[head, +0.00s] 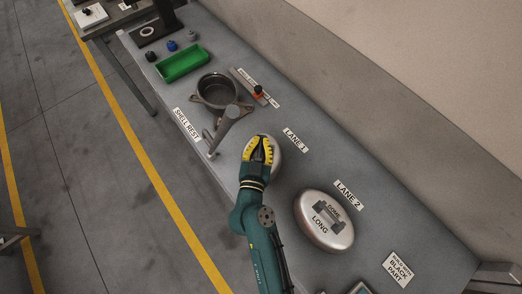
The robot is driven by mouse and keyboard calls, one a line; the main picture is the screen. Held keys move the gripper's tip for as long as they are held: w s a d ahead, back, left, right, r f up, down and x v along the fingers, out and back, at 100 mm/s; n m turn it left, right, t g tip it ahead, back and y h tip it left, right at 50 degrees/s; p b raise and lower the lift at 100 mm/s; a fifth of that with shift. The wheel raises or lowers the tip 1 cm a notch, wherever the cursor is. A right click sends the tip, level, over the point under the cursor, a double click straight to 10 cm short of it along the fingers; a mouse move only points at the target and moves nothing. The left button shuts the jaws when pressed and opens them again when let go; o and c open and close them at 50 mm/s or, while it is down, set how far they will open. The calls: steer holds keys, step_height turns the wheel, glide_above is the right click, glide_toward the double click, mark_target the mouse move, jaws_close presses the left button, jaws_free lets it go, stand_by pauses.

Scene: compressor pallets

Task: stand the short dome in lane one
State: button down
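A silvery dome (278,158) is mostly hidden under my gripper, beside the LANE 1 label (296,140). Only its rounded rim shows, and no lettering on it can be read. My gripper (260,146), with yellow fingers, is directly over this dome in the picture. Whether the fingers are closed on its handle, and whether the dome touches the bench, cannot be seen. A second silvery dome (312,236), marked LONG DOME and with a grey handle on top, rests on the bench beside the LANE 2 label (349,195).
A grey shell (217,91) with a pipe stub (227,123) stands near the SHELL REST label (187,124). A green tray (183,63) and small knobs (172,46) are farther back. A BLACK PART sign (397,269) lies at the bench's near right.

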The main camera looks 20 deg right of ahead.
step_height(320, 180, down, 3)
steer(key=shift+w+f+b, duration=0.1)
steer(key=shift+f+b, duration=0.05)
steer(key=shift+b, duration=1.05)
steer(key=shift+r, duration=0.2)
steer(key=shift+f, duration=0.2)
steer(key=c, duration=1.6)
jaws_free()
steer(key=shift+f, duration=0.2)
steer(key=o, duration=0.4)
steer(key=shift+c, duration=0.2)
steer(key=shift+r, duration=0.1)
